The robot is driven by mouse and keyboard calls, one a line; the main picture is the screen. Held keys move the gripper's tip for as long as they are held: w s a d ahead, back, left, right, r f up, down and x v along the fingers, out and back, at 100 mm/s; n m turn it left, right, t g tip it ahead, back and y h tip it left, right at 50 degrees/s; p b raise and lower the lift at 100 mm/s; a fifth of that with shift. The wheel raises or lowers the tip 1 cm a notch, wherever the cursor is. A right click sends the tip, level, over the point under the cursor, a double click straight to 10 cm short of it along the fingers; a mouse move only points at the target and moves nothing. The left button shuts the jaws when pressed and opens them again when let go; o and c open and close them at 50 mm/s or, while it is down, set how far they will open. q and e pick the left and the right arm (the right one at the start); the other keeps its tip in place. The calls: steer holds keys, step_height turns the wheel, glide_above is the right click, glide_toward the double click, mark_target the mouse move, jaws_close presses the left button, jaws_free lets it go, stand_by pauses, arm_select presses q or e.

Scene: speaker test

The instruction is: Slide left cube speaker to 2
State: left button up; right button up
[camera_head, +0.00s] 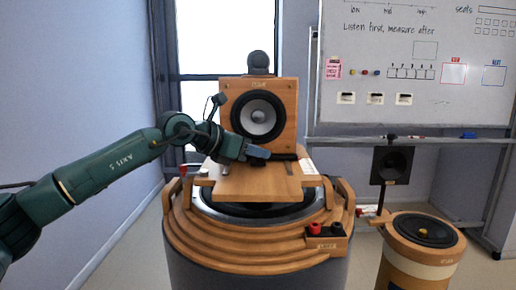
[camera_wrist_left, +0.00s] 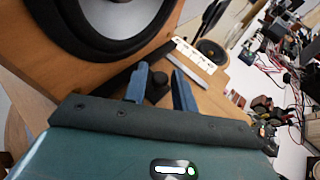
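The cube speaker is a light wooden box (camera_head: 283,92) with a large dark-rimmed, grey cone, standing at the back of a wooden board. Its cone and wooden front fill the upper left of the left wrist view (camera_wrist_left: 168,28). My left gripper (camera_head: 257,153) is low in front of the speaker, above the board. In the left wrist view its two blue fingers (camera_wrist_left: 160,88) are apart, with a dark round knob (camera_wrist_left: 157,85) between them. Contact with the knob is not clear. A white marked strip (camera_wrist_left: 194,54) lies beyond the fingers; its numbers are unreadable. My right gripper is out of view.
The board (camera_head: 240,187) rests on a round drum-like stand with stepped wooden rings (camera_head: 262,250). A smaller round speaker stand (camera_head: 420,255) and a black square speaker (camera_head: 391,164) are at the right. A whiteboard (camera_head: 420,70) stands behind.

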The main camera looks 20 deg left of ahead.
arm_select(q)
steer(key=shift+w+d+f, duration=0.25)
steer(key=shift+w+d, duration=0.1)
steer(key=shift+w, duration=0.05)
jaws_close()
